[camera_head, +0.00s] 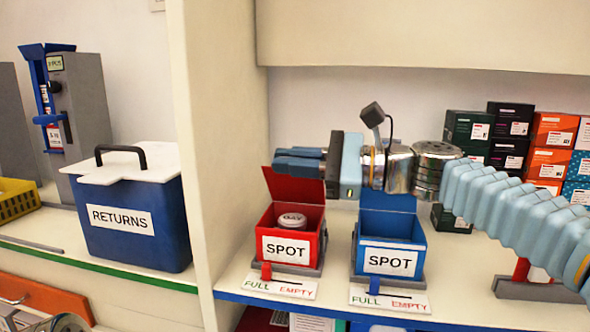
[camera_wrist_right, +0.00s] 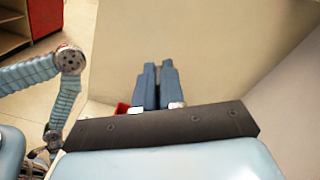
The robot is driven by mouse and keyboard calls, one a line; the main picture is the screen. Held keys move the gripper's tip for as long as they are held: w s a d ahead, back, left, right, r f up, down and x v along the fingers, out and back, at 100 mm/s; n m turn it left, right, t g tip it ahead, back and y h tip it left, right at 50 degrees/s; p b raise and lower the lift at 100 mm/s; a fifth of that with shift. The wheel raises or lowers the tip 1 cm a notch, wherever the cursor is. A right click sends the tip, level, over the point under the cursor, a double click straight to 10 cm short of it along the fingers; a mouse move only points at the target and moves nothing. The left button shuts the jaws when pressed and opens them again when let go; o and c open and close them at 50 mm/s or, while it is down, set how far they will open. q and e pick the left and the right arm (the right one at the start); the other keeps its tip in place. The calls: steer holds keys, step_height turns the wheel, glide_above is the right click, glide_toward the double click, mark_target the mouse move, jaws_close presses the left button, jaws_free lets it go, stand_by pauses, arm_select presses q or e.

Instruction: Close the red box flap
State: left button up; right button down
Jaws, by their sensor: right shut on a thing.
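The red box (camera_head: 291,240) with a white SPOT label stands on the shelf, and a round light-coloured tin (camera_head: 291,222) lies in it. Its red flap (camera_head: 290,187) stands up open at the back of the box. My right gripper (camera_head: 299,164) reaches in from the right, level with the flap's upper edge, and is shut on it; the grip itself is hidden. In the right wrist view the two blue fingers (camera_wrist_right: 157,88) lie close together, with a bit of red beside them. My left gripper is not in view.
A blue SPOT box (camera_head: 389,245) with its flap up stands right of the red box, under my right wrist. A blue RETURNS bin (camera_head: 133,225) stands left, beyond an upright panel (camera_head: 213,150). Small cartons (camera_head: 505,133) are stacked at the back right.

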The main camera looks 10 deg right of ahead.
steer(key=shift+s+a+f+n+b, duration=0.2)
steer(key=shift+s+f+n+b, duration=0.45)
steer(key=shift+n+b, duration=0.35)
steer(key=shift+s+a+f+n+b, duration=0.2)
steer(key=shift+s+f+n+b, duration=0.5)
steer(key=shift+b, duration=0.45)
steer(key=shift+w+r, duration=0.1)
steer(key=shift+r, duration=0.05)
steer(key=c, duration=1.3)
jaws_free()
steer(key=shift+c, duration=0.2)
steer(key=v, duration=0.7)
steer(key=shift+d, duration=0.25)
